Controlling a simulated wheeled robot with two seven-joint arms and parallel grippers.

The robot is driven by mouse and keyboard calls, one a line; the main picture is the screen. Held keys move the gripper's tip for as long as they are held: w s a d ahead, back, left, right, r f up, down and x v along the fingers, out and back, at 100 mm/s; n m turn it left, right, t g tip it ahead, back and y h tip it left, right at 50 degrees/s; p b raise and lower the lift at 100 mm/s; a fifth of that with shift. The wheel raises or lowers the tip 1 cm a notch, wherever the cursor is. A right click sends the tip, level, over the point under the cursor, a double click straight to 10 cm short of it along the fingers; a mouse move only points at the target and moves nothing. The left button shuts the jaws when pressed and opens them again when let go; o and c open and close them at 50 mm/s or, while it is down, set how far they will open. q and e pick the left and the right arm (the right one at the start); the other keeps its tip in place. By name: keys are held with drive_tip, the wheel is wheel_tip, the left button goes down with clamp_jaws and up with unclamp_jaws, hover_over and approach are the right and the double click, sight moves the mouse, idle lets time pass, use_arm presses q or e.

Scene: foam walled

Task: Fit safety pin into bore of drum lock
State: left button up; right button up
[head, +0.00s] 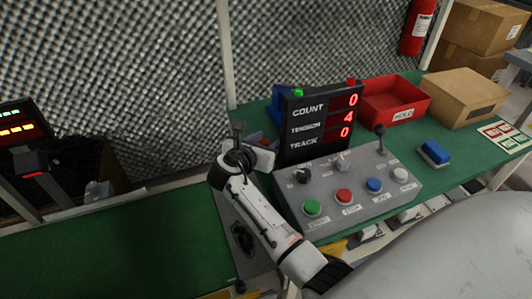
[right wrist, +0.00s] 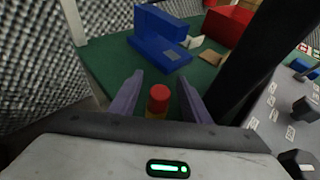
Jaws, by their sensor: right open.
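A red-topped piece with a yellow lower part (right wrist: 158,98), which looks like the safety pin, stands between the fingers of my right gripper (right wrist: 158,100) in the right wrist view. The fingers are open, with a gap on each side of the red top. Its lower end is hidden by the gripper body. In the head view my right gripper (head: 264,140) is at the left edge of the display, partly hidden, and the pin cannot be made out. I cannot identify the drum lock or its bore. My left gripper is not in view.
A display (head: 318,125) stands close right of my right gripper, behind a grey control panel (head: 345,190) with buttons and levers. A blue fixture (right wrist: 160,38) lies beyond the fingers on the green table (right wrist: 105,62). A red bin (head: 394,101) and cardboard box (head: 465,97) stand farther right.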

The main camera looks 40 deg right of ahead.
drive_tip(key=shift+b+x, duration=0.4)
drive_tip(key=shift+x, duration=0.5)
clamp_jaws()
drive_tip(key=shift+r, duration=0.15)
